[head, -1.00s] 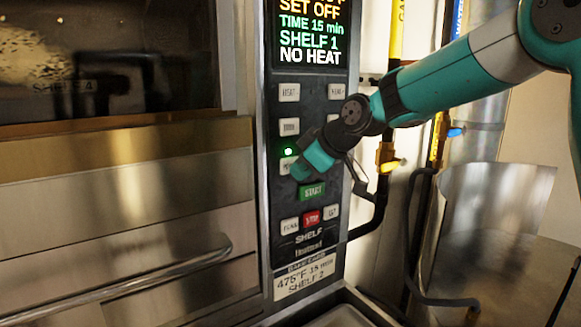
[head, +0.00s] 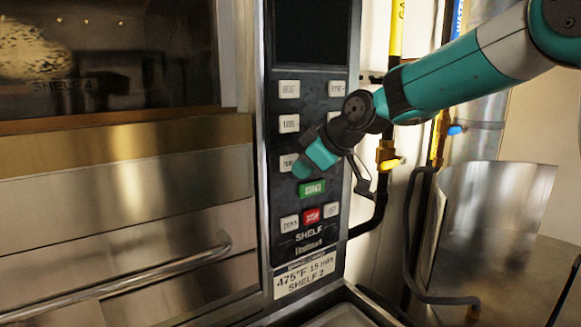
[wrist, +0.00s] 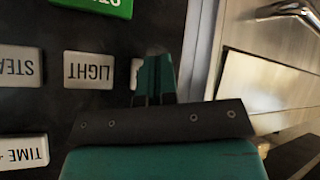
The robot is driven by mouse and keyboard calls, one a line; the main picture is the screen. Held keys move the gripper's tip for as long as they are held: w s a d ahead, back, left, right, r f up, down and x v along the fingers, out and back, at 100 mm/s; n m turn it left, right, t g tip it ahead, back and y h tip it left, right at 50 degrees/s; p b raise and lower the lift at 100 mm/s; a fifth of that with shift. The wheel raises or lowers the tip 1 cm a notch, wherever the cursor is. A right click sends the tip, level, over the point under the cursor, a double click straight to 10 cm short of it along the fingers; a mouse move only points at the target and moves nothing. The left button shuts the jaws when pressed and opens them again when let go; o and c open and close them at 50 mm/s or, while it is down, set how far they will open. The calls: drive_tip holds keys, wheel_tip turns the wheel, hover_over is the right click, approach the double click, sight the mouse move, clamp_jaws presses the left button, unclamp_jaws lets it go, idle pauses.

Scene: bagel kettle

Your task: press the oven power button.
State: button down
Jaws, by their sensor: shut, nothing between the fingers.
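The power button (head: 286,163) is a pale key on the dark oven panel (head: 338,215), left of and above the green start button. My gripper (head: 302,170) is shut and empty, with its teal tip right beside this key and covering part of its right side. In the wrist view my fingertips (wrist: 155,72) stand over a pale key (wrist: 134,72), mostly hidden, next to the light button (wrist: 88,70). I cannot tell whether the tip touches the key. The oven display (head: 311,30) is dark and blank.
The green start button (head: 312,189) and red stop button (head: 312,216) lie close below my gripper. The oven door handle (head: 130,283) runs along the left.

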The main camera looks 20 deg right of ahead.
drive_tip(key=shift+s, duration=0.15)
drive_tip(key=shift+s+d+b, duration=0.3)
drive_tip(key=shift+s+b, duration=0.2)
drive_tip(key=shift+s, duration=0.45)
drive_tip(key=shift+s+d+b, duration=0.35)
drive_tip(key=shift+s+b, duration=0.2)
drive_tip(key=shift+s, duration=0.35)
drive_tip(key=shift+s+d+b, duration=0.3)
drive_tip(key=shift+s+b, duration=0.2)
drive_tip(key=shift+s, duration=0.45)
